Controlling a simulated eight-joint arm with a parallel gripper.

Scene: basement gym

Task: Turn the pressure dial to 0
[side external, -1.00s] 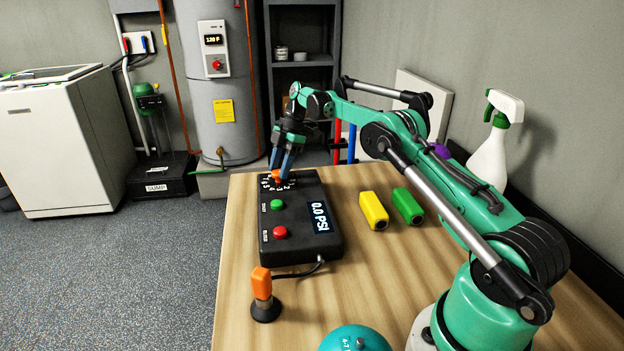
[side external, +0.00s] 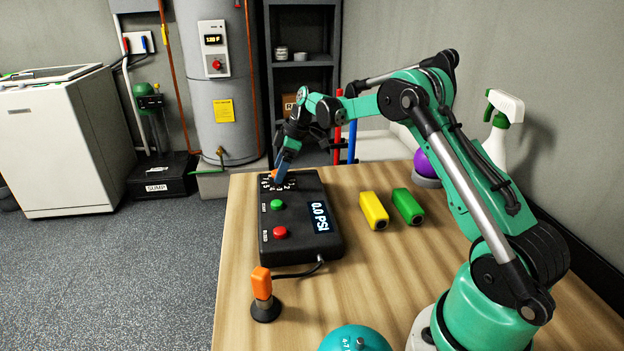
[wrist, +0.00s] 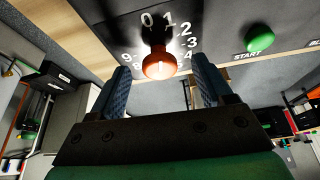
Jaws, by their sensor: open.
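The orange pressure dial (wrist: 158,66) sits at the far end of the black control box (side external: 305,240), ringed by white numbers. In the wrist view a light mark shows on its near face; I cannot tell which number it points to. The 0 (wrist: 147,19) is on the dial's far side. My gripper (wrist: 163,84) is open, with one blue finger on each side of the dial; contact is unclear. In the side view my gripper (side external: 280,174) slopes down to the dial and partly hides it.
A green START button (side external: 277,204) and a red button (side external: 280,232) are on the box. Yellow (side external: 374,210) and green (side external: 407,206) blocks lie to its right. An orange-handled piece (side external: 262,290) and a teal ball (side external: 352,340) are at the near side.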

